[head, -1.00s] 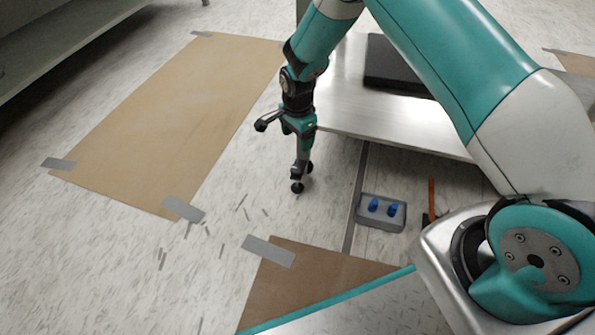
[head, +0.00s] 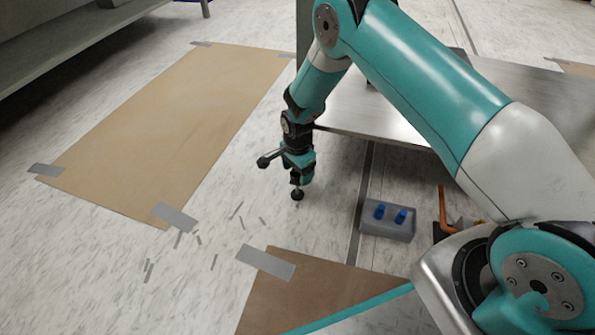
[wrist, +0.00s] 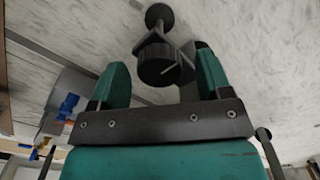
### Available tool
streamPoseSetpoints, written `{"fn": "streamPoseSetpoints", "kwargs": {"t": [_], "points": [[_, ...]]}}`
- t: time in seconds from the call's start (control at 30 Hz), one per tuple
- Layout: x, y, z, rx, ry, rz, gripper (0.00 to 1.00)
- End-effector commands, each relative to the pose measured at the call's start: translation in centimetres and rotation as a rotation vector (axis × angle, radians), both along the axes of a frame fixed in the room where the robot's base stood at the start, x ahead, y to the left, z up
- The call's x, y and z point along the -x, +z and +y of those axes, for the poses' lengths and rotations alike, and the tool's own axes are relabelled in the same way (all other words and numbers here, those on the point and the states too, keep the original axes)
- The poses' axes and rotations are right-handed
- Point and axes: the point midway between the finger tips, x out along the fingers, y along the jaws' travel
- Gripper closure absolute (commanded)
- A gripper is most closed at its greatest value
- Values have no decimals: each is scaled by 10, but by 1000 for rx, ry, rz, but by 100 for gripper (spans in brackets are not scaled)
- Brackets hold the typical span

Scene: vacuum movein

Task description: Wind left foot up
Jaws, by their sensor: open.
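My gripper (head: 298,178) points down over the pale floor, left of the steel slab's near-left corner. In the wrist view its two teal fingers (wrist: 163,78) stand apart, on either side of a dark, faceted cylinder (wrist: 158,66). A short stem and a round black end (wrist: 157,15) stick out past that cylinder. A round black end also shows below the gripper in the head view (head: 297,195). I cannot tell whether this piece is the left foot or part of my gripper, nor whether the fingers touch it.
A steel slab (head: 370,115) lies behind and right of the gripper. A grey block (head: 388,229) with two blue caps (head: 390,213) sits on the floor, beside an orange upright piece (head: 442,208). Taped brown sheets (head: 175,125) cover floor to the left. A shelf (head: 75,40) stands upper left.

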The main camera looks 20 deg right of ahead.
Motion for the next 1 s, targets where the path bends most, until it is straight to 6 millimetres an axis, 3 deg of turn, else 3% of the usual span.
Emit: {"fn": "streamPoseSetpoints", "kwargs": {"t": [0.03,0.2,0.27,0.67,1.0], "points": [[0,0,0,0,0,0,29],[0,0,0,0,0,0,68],[0,0,0,0,0,0,78],[0,2,0,0,67,1,78],[1,4,0,0,326,2,78]]}}
